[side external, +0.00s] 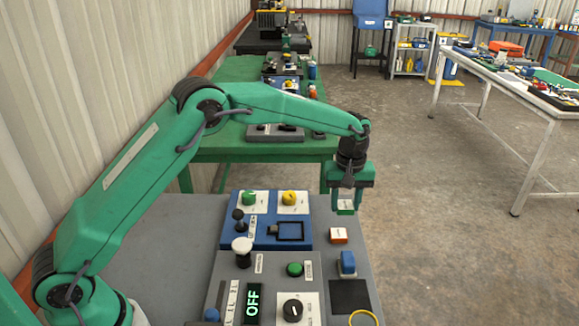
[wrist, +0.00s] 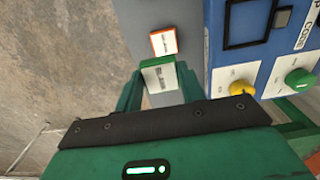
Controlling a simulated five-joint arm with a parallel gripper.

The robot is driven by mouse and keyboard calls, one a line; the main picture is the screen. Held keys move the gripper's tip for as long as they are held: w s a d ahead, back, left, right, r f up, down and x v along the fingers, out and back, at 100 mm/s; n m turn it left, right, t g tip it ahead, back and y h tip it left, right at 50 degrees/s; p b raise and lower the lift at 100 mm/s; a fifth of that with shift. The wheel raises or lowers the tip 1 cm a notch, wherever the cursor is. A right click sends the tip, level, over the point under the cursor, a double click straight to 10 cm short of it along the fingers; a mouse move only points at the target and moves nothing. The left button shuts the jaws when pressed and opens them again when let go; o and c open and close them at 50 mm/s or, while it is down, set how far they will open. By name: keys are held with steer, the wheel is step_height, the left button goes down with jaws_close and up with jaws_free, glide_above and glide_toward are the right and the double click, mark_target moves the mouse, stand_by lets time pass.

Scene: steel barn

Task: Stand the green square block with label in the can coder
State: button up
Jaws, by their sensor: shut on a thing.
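My gripper (side external: 346,196) is shut on the green square block (side external: 346,208), holding it above the right edge of the grey table. In the wrist view, the green block (wrist: 158,76) with its white label sits between the two green fingers of my gripper (wrist: 158,84). The can coder appears to be the blue panel (side external: 229,232), with a black square frame (side external: 290,232) on its top. The block is apart from it, to the right of and above it. In the wrist view the blue panel (wrist: 225,75) and part of the black frame (wrist: 228,25) show at the right.
An orange block with a white label (side external: 338,236) stands on the table beside the blue panel, and a blue block (side external: 347,263) is nearer. The panel carries green (side external: 249,197) and yellow (side external: 289,197) knobs. A grey control panel (side external: 270,275) lies in front. Open floor is to the right.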

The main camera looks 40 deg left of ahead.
glide_above(334, 217)
steer(key=f, duration=0.4)
steer(key=shift+d+f, duration=0.1)
steer(key=shift+d, duration=0.15)
steer(key=f, duration=0.2)
steer(key=shift+a+f, duration=0.2)
steer(key=shift+f, duration=0.7)
steer(key=shift+f, duration=0.25)
steer(key=o, duration=1)
steer(key=shift+c, duration=0.2)
steer(key=shift+r, duration=0.2)
step_height(334, 217, up, 8)
steer(key=shift+f, duration=0.2)
